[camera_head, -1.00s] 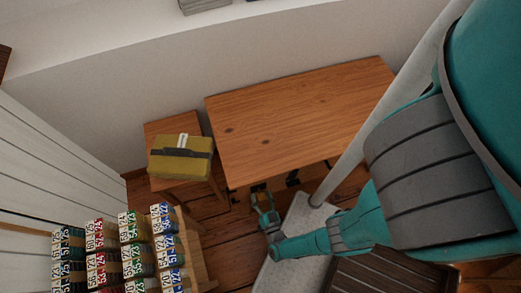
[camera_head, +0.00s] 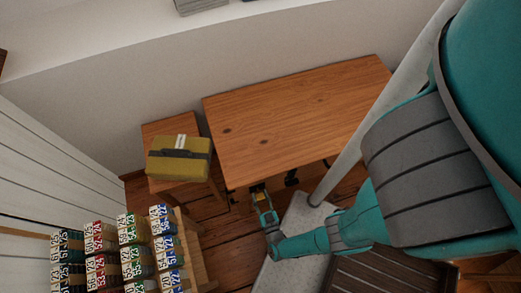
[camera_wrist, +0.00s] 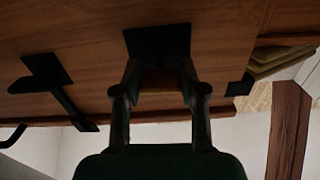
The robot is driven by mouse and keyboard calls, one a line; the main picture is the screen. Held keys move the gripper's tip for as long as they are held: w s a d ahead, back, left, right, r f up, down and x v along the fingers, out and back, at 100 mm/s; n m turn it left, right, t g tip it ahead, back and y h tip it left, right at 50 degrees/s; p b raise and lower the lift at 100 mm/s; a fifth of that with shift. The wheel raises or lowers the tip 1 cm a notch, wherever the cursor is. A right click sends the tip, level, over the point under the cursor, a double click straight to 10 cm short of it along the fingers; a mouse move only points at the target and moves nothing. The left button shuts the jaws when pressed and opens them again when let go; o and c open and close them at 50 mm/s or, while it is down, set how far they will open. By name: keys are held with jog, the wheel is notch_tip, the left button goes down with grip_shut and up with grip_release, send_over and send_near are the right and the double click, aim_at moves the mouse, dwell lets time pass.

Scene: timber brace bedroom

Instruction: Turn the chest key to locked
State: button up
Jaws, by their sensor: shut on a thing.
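The wooden chest (camera_head: 300,115) shows from above in the middle of the head view, with dark fittings along its near edge. My gripper (camera_head: 260,193) is at that near edge, left of the middle fitting. In the wrist view my gripper (camera_wrist: 158,72) reaches up to a black square plate (camera_wrist: 148,40) on the wood. Its two fingers are closed on a small, dim brownish-yellow piece, which looks like the chest key (camera_wrist: 160,88). The key is mostly hidden by shadow and the fingers, and its turn angle cannot be told.
A black bracket-like fitting (camera_wrist: 45,75) sticks out left of the plate. A yellow box with a dark band (camera_head: 178,165) sits on a small wooden stand (camera_head: 165,129) left of the chest. Stacks of numbered packs (camera_head: 120,250) stand at lower left.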

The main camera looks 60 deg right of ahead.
aim_at(261, 198)
jog(key=shift+n, duration=0.3)
jog(key=o, duration=1.2)
jog(key=shift+c, duration=0.2)
jog(key=shift+r, duration=5)
